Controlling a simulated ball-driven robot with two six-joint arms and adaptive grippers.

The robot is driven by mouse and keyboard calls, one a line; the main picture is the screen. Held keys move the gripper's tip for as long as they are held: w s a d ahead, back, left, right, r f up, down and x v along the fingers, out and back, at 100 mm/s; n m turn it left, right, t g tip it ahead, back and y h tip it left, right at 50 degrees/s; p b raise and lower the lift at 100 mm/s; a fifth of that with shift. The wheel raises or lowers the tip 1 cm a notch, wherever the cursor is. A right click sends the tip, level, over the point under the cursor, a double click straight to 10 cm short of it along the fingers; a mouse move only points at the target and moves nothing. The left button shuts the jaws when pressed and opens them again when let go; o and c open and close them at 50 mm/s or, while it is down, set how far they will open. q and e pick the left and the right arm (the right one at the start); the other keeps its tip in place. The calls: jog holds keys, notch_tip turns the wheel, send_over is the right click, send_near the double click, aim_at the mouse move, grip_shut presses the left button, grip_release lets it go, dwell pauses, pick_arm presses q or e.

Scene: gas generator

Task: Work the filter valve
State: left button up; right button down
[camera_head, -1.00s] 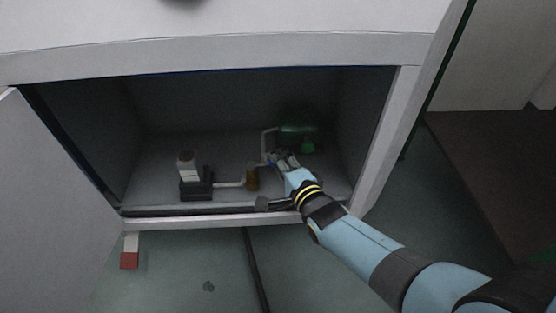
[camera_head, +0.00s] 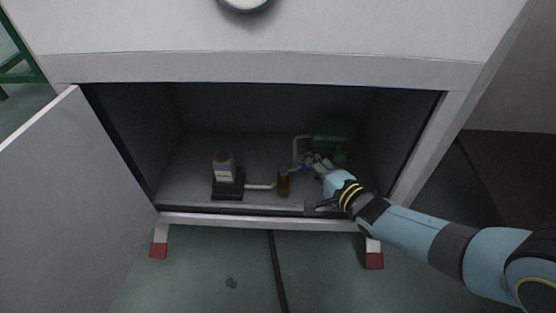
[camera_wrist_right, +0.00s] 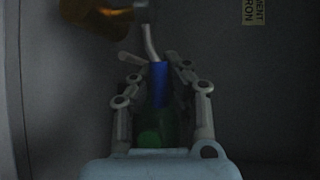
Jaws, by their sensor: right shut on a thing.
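My right gripper (camera_head: 313,164) reaches into the open cabinet from the right. In the right wrist view its fingers (camera_wrist_right: 160,85) close around a blue part (camera_wrist_right: 157,82) on the thin grey pipe, which I take for the filter valve. The blue part shows only as a small speck in the head view. An amber-brown filter cylinder (camera_head: 283,183) stands just left of the gripper, and appears at the top left of the wrist view (camera_wrist_right: 95,15). A green tank (camera_head: 335,134) lies behind the gripper, dim and partly hidden. My left gripper is not in view.
The cabinet door (camera_head: 80,190) is open at left. The cabinet's front lip (camera_head: 250,220) and right post (camera_head: 425,150) border the arm.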

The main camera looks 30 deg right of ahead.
jog(key=shift+s+f, duration=0.1)
jog(key=shift+f, duration=0.1)
jog(key=c, duration=1.2)
grip_release()
jog(key=shift+r, duration=0.1)
jog(key=shift+c, duration=0.2)
jog(key=v, duration=1.1)
jog(key=shift+s+d+r, duration=0.1)
jog(key=shift+s+d, duration=0.05)
jog(key=shift+s, duration=0.25)
